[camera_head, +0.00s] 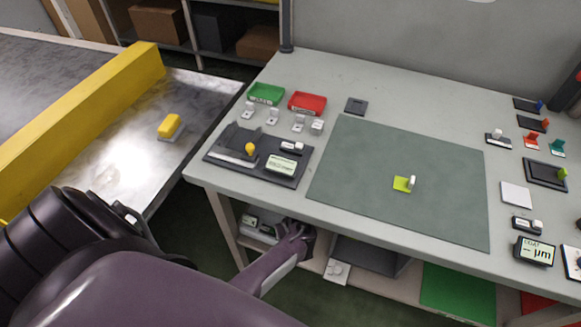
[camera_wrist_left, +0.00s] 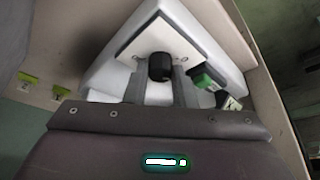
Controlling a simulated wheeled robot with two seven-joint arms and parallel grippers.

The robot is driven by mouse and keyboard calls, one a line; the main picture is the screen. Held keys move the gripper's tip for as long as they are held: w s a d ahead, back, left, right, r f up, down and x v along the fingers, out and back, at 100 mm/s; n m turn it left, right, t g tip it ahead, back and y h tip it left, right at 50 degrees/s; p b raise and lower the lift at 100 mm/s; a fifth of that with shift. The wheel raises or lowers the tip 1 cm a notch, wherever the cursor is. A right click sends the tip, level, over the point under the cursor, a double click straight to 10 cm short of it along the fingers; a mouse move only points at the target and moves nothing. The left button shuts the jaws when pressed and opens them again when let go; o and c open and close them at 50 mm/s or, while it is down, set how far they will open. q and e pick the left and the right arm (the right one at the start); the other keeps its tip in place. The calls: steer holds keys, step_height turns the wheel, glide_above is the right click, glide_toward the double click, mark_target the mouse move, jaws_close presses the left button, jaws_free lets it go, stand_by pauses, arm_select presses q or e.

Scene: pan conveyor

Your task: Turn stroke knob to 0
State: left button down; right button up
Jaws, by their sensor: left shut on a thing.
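In the left wrist view, a black round knob (camera_wrist_left: 160,68) stands on the pale front panel (camera_wrist_left: 150,38) of a white device. The fingers of my left gripper (camera_wrist_left: 160,84) are around the knob and shut on it. No scale or number by the knob is readable. In the head view, my left gripper (camera_head: 292,230) reaches under the table's front edge, at the lower shelf. The knob is hidden there by the hand. My right gripper is not in view.
A green rocker-like part (camera_wrist_left: 207,80) and a small display (camera_wrist_left: 229,101) sit right of the knob. The worktable (camera_head: 340,75) lies above the hand. A white box (camera_head: 337,271) is right of it on the shelf. A yellow rail (camera_head: 80,120) runs along the conveyor.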

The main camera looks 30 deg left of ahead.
arm_select(q)
steer(key=shift+n, duration=0.6)
steer(key=shift+g, duration=0.3)
steer(key=c, duration=1.2)
jaws_free()
